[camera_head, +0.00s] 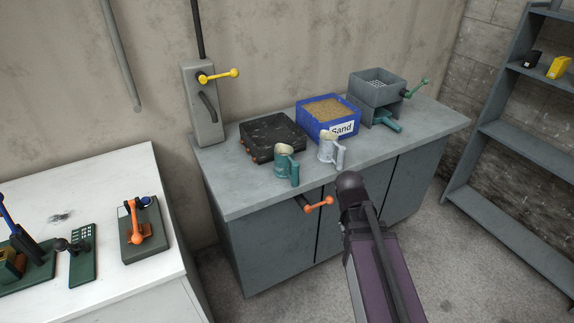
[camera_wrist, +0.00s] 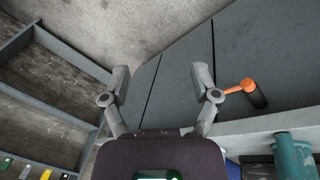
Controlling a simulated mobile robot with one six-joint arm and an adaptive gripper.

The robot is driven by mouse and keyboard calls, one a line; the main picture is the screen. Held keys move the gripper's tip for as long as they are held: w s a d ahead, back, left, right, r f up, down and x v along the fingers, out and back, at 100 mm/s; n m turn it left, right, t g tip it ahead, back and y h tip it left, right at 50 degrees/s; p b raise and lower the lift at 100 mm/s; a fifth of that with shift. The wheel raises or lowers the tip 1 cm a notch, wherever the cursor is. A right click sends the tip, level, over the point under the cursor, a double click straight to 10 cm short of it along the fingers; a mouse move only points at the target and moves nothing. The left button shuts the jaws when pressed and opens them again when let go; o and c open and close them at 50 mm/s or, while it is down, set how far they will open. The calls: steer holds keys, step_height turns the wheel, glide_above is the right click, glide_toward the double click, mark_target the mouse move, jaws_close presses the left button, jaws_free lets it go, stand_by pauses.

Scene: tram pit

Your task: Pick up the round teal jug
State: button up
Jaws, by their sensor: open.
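The round teal jug (camera_head: 286,168) stands upright on the grey cabinet top near its front edge, with something pale at its top and its handle to the right. In the wrist view, a teal jug (camera_wrist: 292,156) shows at the lower right corner, partly cut off. A similar pale grey jug (camera_head: 328,152) stands just right of the teal one. My gripper (camera_wrist: 162,82) is open and empty in the wrist view, facing the cabinet doors and apart from the jug. In the head view my arm reaches in from below, right of the jugs, and my gripper is not clearly visible.
Behind the jugs are a black box (camera_head: 270,137), a blue sand crate (camera_head: 328,128) and a grey device with a hopper (camera_head: 377,92). An orange handle (camera_head: 318,204) sticks out from the cabinet front below the jugs. A shelf (camera_head: 512,140) stands right, a white table (camera_head: 100,190) left.

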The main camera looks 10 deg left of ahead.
steer(key=w+a+r+m+t+h+b, duration=0.2)
steer(key=w+a+m+t+h, duration=0.15)
steer(key=w+a, duration=0.65)
steer(key=m+t+h+b, duration=0.2)
steer(key=t, duration=0.4)
glide_toward(293, 171)
steer(key=shift+s+a+r, duration=0.1)
steer(key=shift+s+a, duration=0.65)
steer(key=shift+a, duration=0.2)
steer(key=b+x, duration=0.2)
steer(key=x, duration=0.5)
steer(key=shift+w+d+b, duration=0.2)
steer(key=shift+w+b, duration=0.05)
steer(key=shift+b, duration=0.05)
steer(key=shift+w+d+f, duration=0.25)
steer(key=shift+w+d, duration=0.05)
steer(key=shift+w, duration=0.05)
steer(key=shift+r+b+x, duration=0.1)
steer(key=shift+b+x, duration=0.4)
steer(key=shift+x, duration=0.8)
steer(key=shift+r+b+x, duration=0.15)
steer(key=shift+b+x, duration=0.3)
steer(key=shift+x, duration=0.85)
steer(key=shift+d, duration=0.2)
